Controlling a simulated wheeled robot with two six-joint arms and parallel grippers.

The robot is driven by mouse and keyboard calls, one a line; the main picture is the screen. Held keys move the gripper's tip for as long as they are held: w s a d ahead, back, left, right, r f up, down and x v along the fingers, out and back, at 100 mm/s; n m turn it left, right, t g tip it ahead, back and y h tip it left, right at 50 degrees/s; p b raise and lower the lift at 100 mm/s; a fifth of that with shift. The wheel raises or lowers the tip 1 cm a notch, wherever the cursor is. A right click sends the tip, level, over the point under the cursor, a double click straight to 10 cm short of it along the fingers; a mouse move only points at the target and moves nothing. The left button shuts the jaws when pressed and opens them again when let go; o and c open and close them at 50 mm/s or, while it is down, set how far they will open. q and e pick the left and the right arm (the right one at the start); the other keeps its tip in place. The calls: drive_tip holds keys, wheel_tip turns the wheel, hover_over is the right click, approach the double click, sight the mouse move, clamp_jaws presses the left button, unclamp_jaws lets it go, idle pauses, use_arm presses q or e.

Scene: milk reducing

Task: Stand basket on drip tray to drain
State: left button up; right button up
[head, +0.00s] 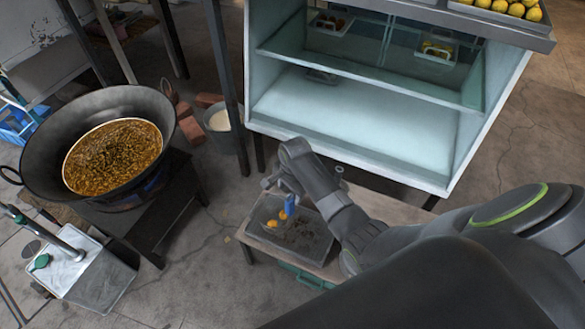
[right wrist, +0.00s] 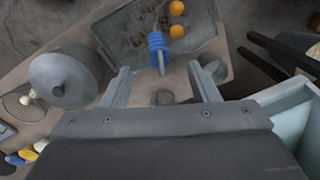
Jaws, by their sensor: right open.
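A shallow dark grey tray (head: 300,243) sits on a low small table; it also shows at the top of the right wrist view (right wrist: 112,32). Orange balls (head: 271,224) and dark bits lie in it. A blue ribbed grip (right wrist: 157,42) with a metal loop stands at the tray's near edge. My right gripper (right wrist: 161,82) is open, its fingers apart and pointing at the blue grip, with nothing clamped between them. In the head view, my right wrist hides part of the tray area. I cannot clearly make out a basket. My left gripper is not in view.
A large black wok (head: 38,150) of brown food stands at the left. A glass-sided cabinet (head: 350,125) rises behind the low table. A lidded grey pot (right wrist: 62,78) stands left of my fingers. A metal stand (head: 85,268) is at lower left.

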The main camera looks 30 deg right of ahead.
wheel_tip(320, 180, up, 11)
drive_tip(key=p, duration=0.1)
drive_tip(key=shift+s+d+r, duration=0.15)
drive_tip(key=shift+s, duration=0.3)
